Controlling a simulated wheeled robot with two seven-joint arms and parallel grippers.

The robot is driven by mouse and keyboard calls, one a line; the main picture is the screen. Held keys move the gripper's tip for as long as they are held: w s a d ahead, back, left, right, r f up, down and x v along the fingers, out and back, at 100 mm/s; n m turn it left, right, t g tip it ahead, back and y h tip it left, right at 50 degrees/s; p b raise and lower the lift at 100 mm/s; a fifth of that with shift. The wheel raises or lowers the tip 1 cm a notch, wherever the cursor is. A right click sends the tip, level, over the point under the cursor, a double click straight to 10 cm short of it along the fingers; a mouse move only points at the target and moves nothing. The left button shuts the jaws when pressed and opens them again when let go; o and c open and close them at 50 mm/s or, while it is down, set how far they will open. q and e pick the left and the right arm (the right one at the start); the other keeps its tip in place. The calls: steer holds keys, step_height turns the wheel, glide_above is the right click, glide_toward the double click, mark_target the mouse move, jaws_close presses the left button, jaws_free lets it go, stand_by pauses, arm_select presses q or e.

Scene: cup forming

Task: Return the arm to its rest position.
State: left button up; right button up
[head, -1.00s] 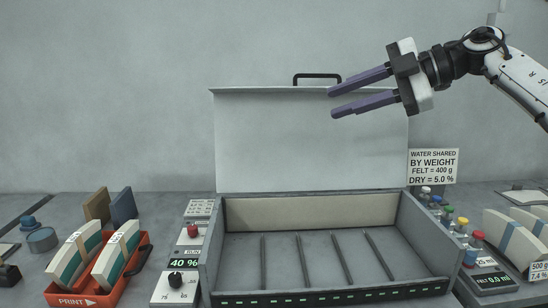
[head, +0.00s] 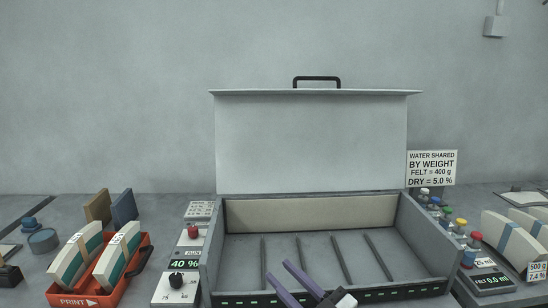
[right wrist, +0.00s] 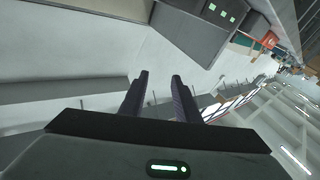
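My right gripper (head: 302,284) shows at the bottom middle of the head view, in front of the lower edge of the open grey case. Its two purple fingers are apart with nothing between them. In the right wrist view the two dark fingers (right wrist: 158,97) also stand apart and empty, with the grey case's corner (right wrist: 195,25) beyond them. The rest of the right arm is below the head view's edge. My left gripper is not in view.
The open case (head: 215,250) has an upright lid (head: 310,140) and thin dividers inside. A red tray (head: 135,270) with felt stacks stands left, beside a control panel (head: 178,287). Several small bottles (head: 461,226), a sign (head: 432,168) and more felt stacks (head: 520,240) are at right.

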steer(key=s+d+f+m+g+h, duration=0.1)
steer(key=s+d+f+m+h, duration=0.25)
steer(key=s+f, duration=0.45)
steer(key=s+d+f+m+g+h, duration=0.1)
steer(key=s+d+f+m+h, duration=0.35)
steer(key=f, duration=0.65)
steer(key=s+d+f+g+h, duration=0.1)
steer(key=s+d+f+g, duration=0.1)
steer(key=s, duration=0.7)
steer(key=s+d+f+g+h, duration=0.1)
steer(key=s+d+f+g, duration=0.2)
steer(key=s+f, duration=0.4)
steer(key=s+d, duration=0.1)
steer(key=s, duration=0.1)
steer(key=shift+s+d, duration=0.2)
steer(key=shift+s, duration=0.15)
